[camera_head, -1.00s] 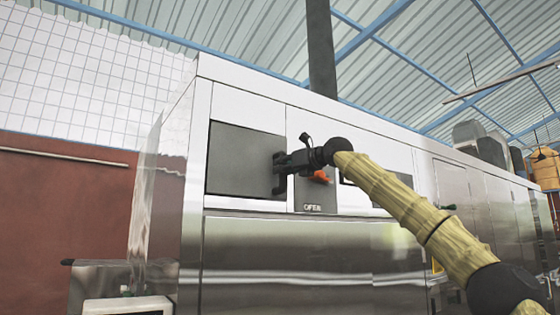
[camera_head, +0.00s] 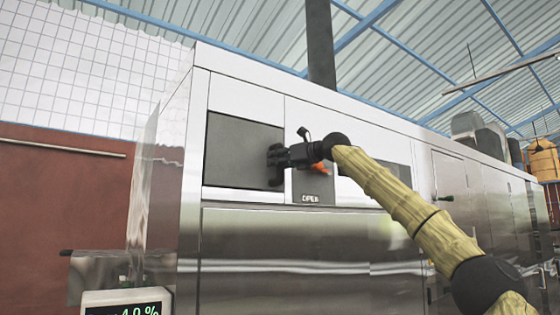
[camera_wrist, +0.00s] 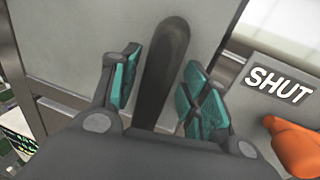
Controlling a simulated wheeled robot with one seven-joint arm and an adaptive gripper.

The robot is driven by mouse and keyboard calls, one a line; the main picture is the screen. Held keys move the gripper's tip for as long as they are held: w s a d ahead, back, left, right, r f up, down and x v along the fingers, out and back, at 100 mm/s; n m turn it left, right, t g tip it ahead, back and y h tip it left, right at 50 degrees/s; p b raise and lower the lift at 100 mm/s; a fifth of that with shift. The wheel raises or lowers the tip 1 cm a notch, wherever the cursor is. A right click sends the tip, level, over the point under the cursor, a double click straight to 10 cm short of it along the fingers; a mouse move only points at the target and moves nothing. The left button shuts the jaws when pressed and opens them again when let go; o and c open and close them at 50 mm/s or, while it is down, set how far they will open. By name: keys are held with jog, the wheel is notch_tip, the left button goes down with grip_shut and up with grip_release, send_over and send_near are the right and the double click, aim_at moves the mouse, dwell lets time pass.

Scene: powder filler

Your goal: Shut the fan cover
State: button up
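The fan cover, a dark grey panel (camera_head: 235,150), sits at the upper left of the steel machine's front. In the head view it looks about flush, but I cannot tell whether it is fully closed. My gripper (camera_head: 274,166) is at its right edge. In the wrist view, a dark upright handle (camera_wrist: 165,65) on the grey panel (camera_wrist: 90,35) stands between the teal pads of my gripper (camera_wrist: 160,88). The fingers are apart, with gaps beside the handle. My gripper hides the handle in the head view.
An orange knob (camera_head: 319,168) is just right of my gripper, with an OPEN label (camera_head: 310,198) below it. It also shows in the wrist view (camera_wrist: 292,145), near a SHUT label (camera_wrist: 280,84). A lit display (camera_head: 125,305) stands at lower left.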

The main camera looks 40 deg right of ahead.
jog(key=shift+s+r, duration=0.15)
jog(key=shift+s, duration=0.7)
jog(key=s+d, duration=0.2)
jog(key=s, duration=0.8)
jog(key=shift+f, duration=0.2)
jog(key=shift+s, duration=0.1)
jog(key=shift+d, duration=0.15)
